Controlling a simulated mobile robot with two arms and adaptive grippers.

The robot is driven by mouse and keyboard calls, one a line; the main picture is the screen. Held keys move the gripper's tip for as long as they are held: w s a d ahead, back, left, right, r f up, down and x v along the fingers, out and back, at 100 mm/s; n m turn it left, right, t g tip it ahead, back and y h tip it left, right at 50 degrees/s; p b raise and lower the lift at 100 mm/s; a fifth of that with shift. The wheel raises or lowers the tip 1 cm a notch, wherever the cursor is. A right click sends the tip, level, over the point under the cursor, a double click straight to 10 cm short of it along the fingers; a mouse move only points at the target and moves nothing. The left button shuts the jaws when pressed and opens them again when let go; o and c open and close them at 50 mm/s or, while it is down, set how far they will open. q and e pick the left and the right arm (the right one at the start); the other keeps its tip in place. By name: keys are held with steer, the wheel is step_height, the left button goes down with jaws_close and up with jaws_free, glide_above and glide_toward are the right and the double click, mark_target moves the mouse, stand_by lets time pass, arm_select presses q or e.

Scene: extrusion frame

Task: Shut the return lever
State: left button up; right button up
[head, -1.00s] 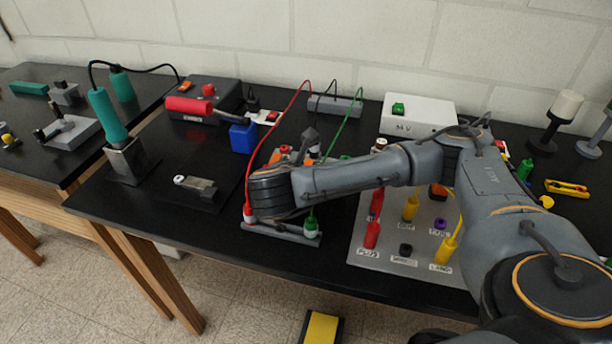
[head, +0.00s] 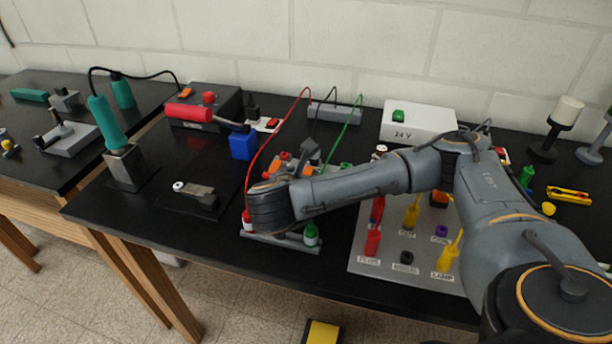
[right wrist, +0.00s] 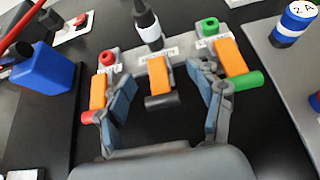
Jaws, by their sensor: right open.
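The lever block (right wrist: 185,62) is a grey bar with three orange levers, ending in red, black and green. The middle lever (right wrist: 163,101), with the black end, has a white label behind it, too small to read surely; I take it as the return lever. Its exact angle is hard to tell. My right gripper (right wrist: 166,86) is open, with one finger on each side of the middle lever, apart from it. In the head view my right wrist and gripper (head: 292,165) cover much of the block. My left gripper is not in view.
A red-ended lever (right wrist: 90,117) and a green-ended lever (right wrist: 248,80) stand close outside my fingers. A black plug (right wrist: 147,28) rises behind the middle lever. A blue box (head: 243,144) is to the left. Red and green wires (head: 352,122) arch over the block. A labelled panel (head: 385,264) lies right.

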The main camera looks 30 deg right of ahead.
steer(key=shift+w+r, duration=0.1)
steer(key=shift+r, duration=1)
step_height(320, 180, up, 8)
steer(key=shift+f, duration=0.1)
